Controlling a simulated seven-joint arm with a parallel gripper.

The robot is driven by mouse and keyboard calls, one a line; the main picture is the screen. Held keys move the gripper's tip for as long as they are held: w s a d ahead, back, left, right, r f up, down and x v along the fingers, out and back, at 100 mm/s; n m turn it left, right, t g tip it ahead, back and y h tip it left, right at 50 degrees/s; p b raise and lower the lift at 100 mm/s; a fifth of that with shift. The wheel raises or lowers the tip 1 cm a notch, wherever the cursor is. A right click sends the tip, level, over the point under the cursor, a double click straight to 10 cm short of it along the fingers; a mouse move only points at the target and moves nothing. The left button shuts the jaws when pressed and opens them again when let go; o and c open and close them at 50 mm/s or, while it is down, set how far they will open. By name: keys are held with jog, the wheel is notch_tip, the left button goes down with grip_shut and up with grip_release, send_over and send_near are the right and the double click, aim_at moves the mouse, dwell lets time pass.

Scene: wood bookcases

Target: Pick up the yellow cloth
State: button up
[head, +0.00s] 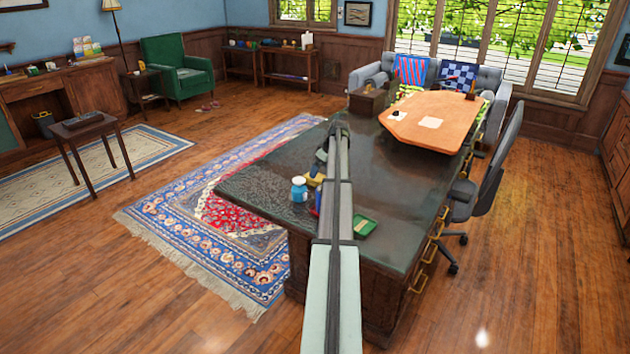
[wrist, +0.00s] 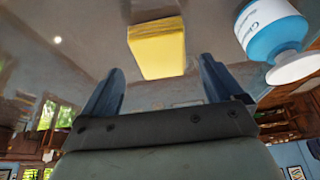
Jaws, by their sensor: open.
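The yellow cloth (wrist: 157,47) shows in the wrist view as a folded, block-like piece on the dark glossy desk top. In the head view a small yellow patch of it (head: 314,180) shows just left of my arm, which hides part of that area. My gripper (wrist: 160,66) is open and empty. Its two blue-grey fingers stand to either side of the cloth's near end in the wrist view, and the cloth lies beyond them. I cannot tell whether they touch it. In the head view my gripper (head: 321,157) is small beside the arm.
A blue and white bottle (wrist: 268,35) stands close to the cloth; it also shows in the head view (head: 299,190). A green tray (head: 364,226) lies on the desk (head: 262,184) right of my arm. An orange board (head: 436,119) covers the far end. An office chair (head: 490,175) stands at the right.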

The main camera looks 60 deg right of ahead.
aim_at(317, 177)
jog(key=x, duration=0.4)
jog(key=shift+w+r, duration=0.1)
jog(key=shift+w, duration=0.2)
jog(key=shift+w+f, duration=0.15)
jog(key=shift+f, duration=0.2)
jog(key=shift+f, duration=0.25)
jog(key=shift+c, duration=0.3)
jog(key=c, duration=1)
notch_tip(317, 177, up, 11)
jog(key=shift+f, duration=0.2)
